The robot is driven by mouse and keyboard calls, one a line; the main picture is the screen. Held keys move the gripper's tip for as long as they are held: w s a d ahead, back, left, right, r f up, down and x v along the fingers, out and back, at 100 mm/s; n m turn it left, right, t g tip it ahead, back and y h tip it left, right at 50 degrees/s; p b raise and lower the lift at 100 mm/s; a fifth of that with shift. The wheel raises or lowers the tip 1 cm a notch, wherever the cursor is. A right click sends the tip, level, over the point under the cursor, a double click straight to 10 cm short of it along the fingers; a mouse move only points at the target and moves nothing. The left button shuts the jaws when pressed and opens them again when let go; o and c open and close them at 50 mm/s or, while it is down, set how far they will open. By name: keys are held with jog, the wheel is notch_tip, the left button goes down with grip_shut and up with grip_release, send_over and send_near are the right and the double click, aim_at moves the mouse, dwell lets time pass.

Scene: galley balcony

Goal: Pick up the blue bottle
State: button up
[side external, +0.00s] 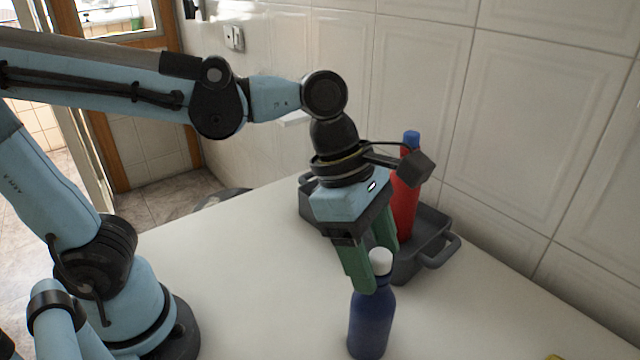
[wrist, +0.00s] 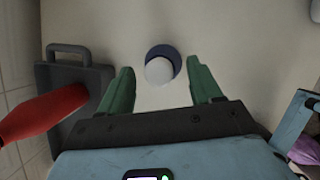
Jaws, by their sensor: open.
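A blue bottle (side external: 371,322) with a white cap stands upright on the white table near the front in the side view. In the wrist view the bottle (wrist: 164,52) is seen from above, its white cap covering most of the blue body. My gripper (side external: 371,270) has green fingers pointing down, close to the bottle's cap and upper part. In the wrist view the gripper (wrist: 160,84) is open and empty, and the bottle's top shows between and slightly beyond its fingertips. I cannot tell whether a finger touches the bottle.
A grey tray with handles (side external: 437,235) stands behind my gripper near the tiled wall (side external: 540,110). A red bottle with a blue cap (side external: 405,195) stands in it. The white table (side external: 245,265) is clear to the left of the blue bottle.

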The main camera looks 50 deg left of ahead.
aim_at(372, 312)
jog(key=shift+x, duration=1.4)
jog(key=shift+c, duration=0.4)
grip_shut()
